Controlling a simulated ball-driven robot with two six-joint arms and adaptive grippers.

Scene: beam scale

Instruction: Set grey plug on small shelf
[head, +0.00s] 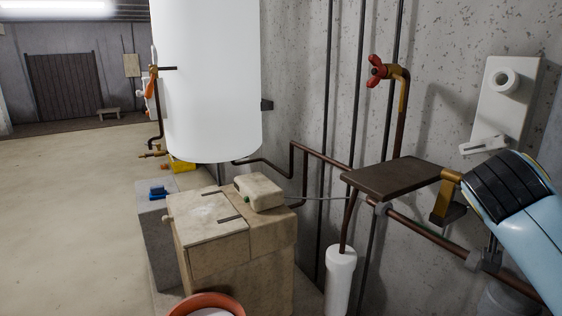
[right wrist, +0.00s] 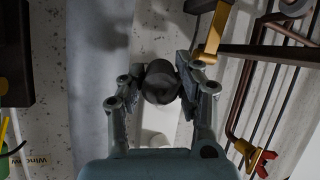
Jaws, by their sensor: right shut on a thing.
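The grey plug (right wrist: 160,84) is a dark, rounded piece between the fingers of my right gripper (right wrist: 161,82) in the right wrist view. The gripper is shut on it from both sides. In the head view my right arm comes in at the right edge, and its gripper and the plug cannot be made out. The small shelf (head: 395,180) is a flat dark brown board beside the wall, left of my right arm. In the right wrist view the shelf (right wrist: 275,52) seems to show edge-on at the right, apart from the plug. My left gripper is not in view.
A brass tap with a red handle (head: 377,71) rises behind the shelf. A white wall fixture (head: 520,100) hangs above my right arm. Copper pipes (head: 415,228) run below the shelf. A white tank (head: 205,80) and a wooden box (head: 240,250) stand left. The shelf top looks clear.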

